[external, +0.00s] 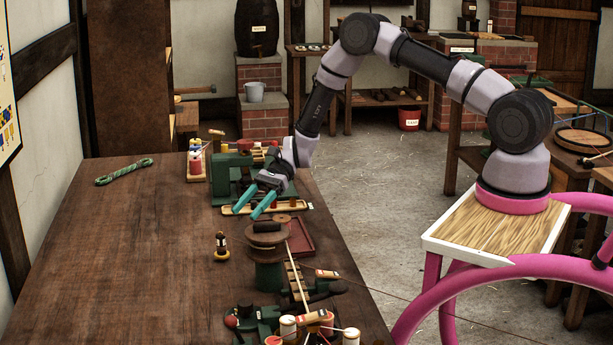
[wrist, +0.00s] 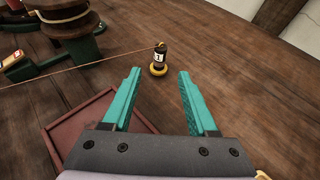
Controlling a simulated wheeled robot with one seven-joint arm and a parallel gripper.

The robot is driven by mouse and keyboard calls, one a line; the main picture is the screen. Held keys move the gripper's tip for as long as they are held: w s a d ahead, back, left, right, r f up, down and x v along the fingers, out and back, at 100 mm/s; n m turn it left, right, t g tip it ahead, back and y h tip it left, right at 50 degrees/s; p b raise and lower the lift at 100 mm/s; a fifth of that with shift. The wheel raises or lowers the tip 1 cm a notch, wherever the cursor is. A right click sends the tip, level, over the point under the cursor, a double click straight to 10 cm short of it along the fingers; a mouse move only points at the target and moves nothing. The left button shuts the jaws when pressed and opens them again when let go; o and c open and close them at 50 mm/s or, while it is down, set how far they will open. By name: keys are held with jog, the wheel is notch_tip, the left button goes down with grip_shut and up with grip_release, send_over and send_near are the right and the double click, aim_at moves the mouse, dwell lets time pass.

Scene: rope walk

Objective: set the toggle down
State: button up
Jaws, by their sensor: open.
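My gripper (external: 249,211) has two teal fingers spread apart, above the right part of the bench near a shallow pale tray (external: 297,205). In the wrist view my gripper (wrist: 159,76) is open, with nothing between its fingers. Small pieces lie in the pale tray, partly hidden by the fingers. I cannot tell whether one of them is the toggle. A dark red tray (external: 301,238) lies on the bench; in the wrist view it (wrist: 62,130) is below and left of the fingers, and its visible floor looks bare.
A small dark bottle on a yellow base (external: 221,246) stands on the bench, beyond the fingertips in the wrist view (wrist: 160,58). A wooden spool (external: 267,240) with a taut line stands nearby. A green rope coil (external: 124,172) lies far left. The bench's left side is mostly clear.

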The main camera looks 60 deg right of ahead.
jog(key=s+d+r+n+h, duration=0.2)
jog(key=s+r+n, duration=0.15)
jog(key=r, duration=0.65)
jog(key=s+d+r+n+h, duration=0.2)
jog(key=s+r, duration=0.3)
jog(key=r, duration=0.5)
jog(key=s+d+r+n+h, duration=0.2)
jog(key=s+d+r+n, duration=0.15)
jog(key=r, duration=0.75)
jog(key=s+d+r+n+t+h, duration=0.1)
jog(key=s+d+r+t+h, duration=0.1)
jog(key=s, duration=0.5)
jog(key=s+d+r+n+t+h, duration=0.1)
jog(key=s+d+r, duration=0.3)
jog(key=s, duration=0.4)
jog(key=s+d+r+n+t+h, duration=0.2)
jog(key=s+d+r+t, duration=0.1)
jog(key=s, duration=0.5)
notch_tip(320, 180, up, 2)
jog(key=shift+s+d+r+n+t+h, duration=0.3)
jog(key=shift+n+t, duration=0.1)
jog(key=shift+t, duration=0.2)
jog(key=shift+w, duration=0.1)
